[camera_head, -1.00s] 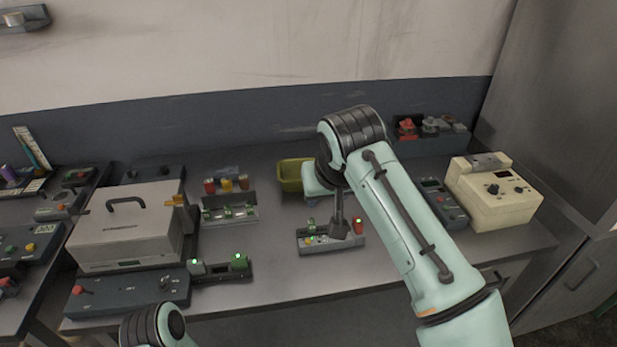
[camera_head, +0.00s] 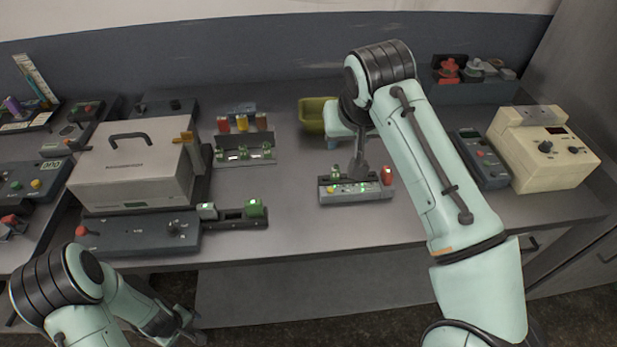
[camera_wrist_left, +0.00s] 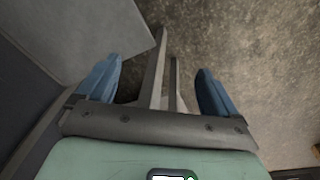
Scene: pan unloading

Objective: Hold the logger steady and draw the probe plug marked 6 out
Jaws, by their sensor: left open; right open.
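A small grey box with green-lit plugs and a red plug, which looks like the logger (camera_head: 357,194), stands near the table's front edge in the head view. The marks on its plugs are too small to read, so I cannot tell which is 6. My right gripper (camera_head: 361,166) reaches down over the back of this box and hides part of it; it is open, and I cannot tell whether it touches a plug. My left gripper (camera_head: 184,326) is low in front of the table, away from the box. In the left wrist view its blue fingers (camera_wrist_left: 158,88) are apart and empty, over the floor.
A yellow-green bin (camera_head: 313,114) stands behind the box. A rack of green-lit pieces (camera_head: 243,155) and a pale case (camera_head: 130,170) are to the left. A cream instrument (camera_head: 545,158) and a dark handheld unit (camera_head: 478,158) are to the right. Bare tabletop lies left of the box.

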